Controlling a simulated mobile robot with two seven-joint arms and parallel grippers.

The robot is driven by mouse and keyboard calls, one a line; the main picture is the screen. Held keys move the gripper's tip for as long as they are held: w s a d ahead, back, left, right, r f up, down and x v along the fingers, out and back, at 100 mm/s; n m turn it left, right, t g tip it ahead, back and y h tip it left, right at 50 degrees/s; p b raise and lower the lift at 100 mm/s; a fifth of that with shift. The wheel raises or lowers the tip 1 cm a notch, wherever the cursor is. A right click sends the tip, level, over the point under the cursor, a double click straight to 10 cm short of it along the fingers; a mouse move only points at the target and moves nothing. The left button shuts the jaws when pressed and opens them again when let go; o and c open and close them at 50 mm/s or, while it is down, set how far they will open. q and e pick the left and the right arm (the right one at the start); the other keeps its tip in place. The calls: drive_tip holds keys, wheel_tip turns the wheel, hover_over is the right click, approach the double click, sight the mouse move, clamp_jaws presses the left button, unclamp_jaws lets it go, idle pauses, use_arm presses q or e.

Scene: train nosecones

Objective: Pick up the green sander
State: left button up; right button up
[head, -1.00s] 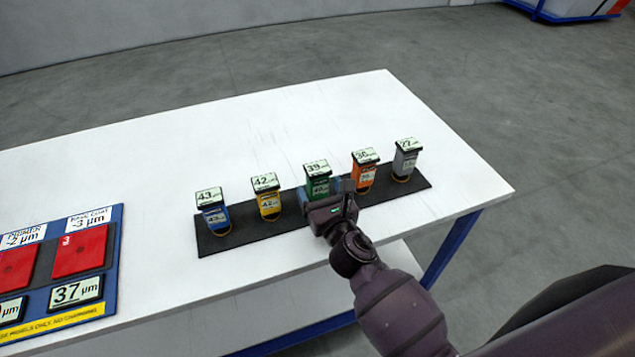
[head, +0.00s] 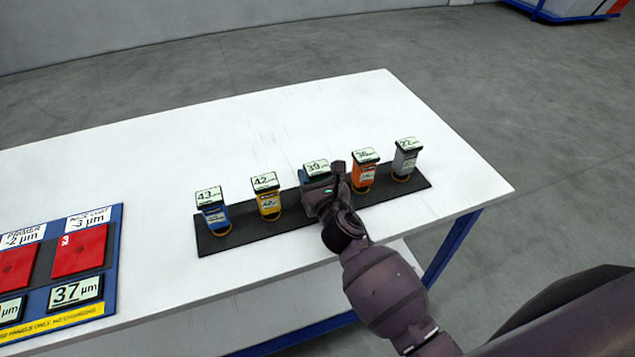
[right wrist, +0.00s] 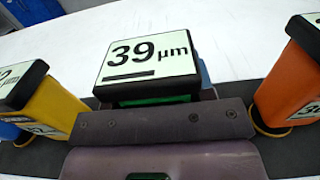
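The green sander shows mostly by its top, a white label plate (head: 316,167) reading 39, in the middle of a row of sanders. In the right wrist view its label (right wrist: 148,54) reads 39 µm, with a strip of green body (right wrist: 150,101) below. My right gripper (head: 325,182) is at this sander, its fingers low around the body. The gripper hides most of the body, so I cannot tell whether the fingers press on it. The sander stands in its place on the black strip. My left gripper is not in view.
The black strip (head: 232,238) lies on a white table (head: 330,110). Blue (head: 214,216) and yellow (head: 268,204) sanders stand left of the green one; orange (head: 362,178) and grey (head: 404,162) stand right, the orange close to my gripper. A panel board (head: 115,255) lies at left.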

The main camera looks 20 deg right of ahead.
drive_tip(key=c, duration=0.4)
drive_tip(key=shift+r, duration=0.15)
wheel_tip(320, 180, up, 12)
drive_tip(key=p, duration=0.5)
wheel_tip(320, 180, up, 8)
drive_tip(key=p, duration=0.1)
